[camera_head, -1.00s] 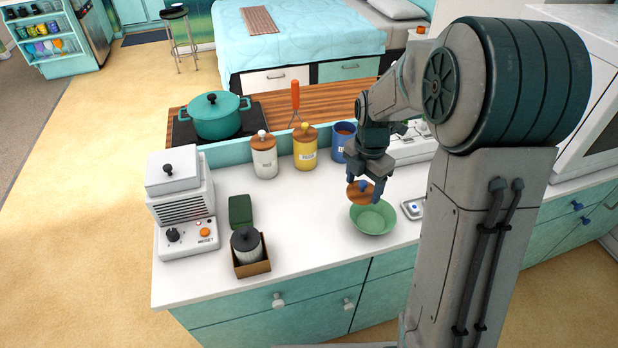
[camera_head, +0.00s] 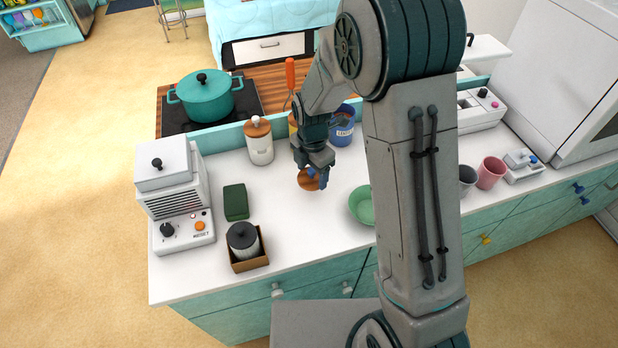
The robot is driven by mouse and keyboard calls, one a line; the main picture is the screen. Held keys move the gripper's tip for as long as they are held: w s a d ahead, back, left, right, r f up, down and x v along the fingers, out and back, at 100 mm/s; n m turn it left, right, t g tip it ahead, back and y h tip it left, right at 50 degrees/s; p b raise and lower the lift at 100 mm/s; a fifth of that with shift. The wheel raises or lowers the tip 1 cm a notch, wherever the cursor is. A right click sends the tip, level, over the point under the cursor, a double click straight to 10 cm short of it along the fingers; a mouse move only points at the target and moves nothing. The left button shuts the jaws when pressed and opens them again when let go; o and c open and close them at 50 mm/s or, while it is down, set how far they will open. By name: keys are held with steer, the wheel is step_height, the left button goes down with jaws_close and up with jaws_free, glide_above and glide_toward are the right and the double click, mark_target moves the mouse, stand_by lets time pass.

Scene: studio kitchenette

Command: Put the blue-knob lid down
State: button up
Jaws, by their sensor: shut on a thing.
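My gripper (camera_head: 316,176) points down over the white counter and is shut on the blue knob of the wooden lid (camera_head: 304,181). The lid is a brown disc, held close to the counter top; I cannot tell whether it touches. The blue canister (camera_head: 342,128) stands open just behind and to the right of my gripper, with its label partly hidden by my arm.
A green bowl (camera_head: 360,207) is right of the lid, partly behind my arm. A white canister (camera_head: 259,143) with a wooden lid stands behind left. A green box (camera_head: 235,202) and a grey-lidded jar (camera_head: 243,240) stand left. Counter (camera_head: 290,225) in front is clear.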

mark_target(310, 177)
steer(key=shift+a+f, duration=0.3)
steer(key=shift+f, duration=0.1)
steer(key=shift+f+p, duration=0.55)
steer(key=shift+f, duration=1.25)
steer(key=shift+f, duration=0.15)
steer(key=o, duration=1)
steer(key=shift+c, duration=0.2)
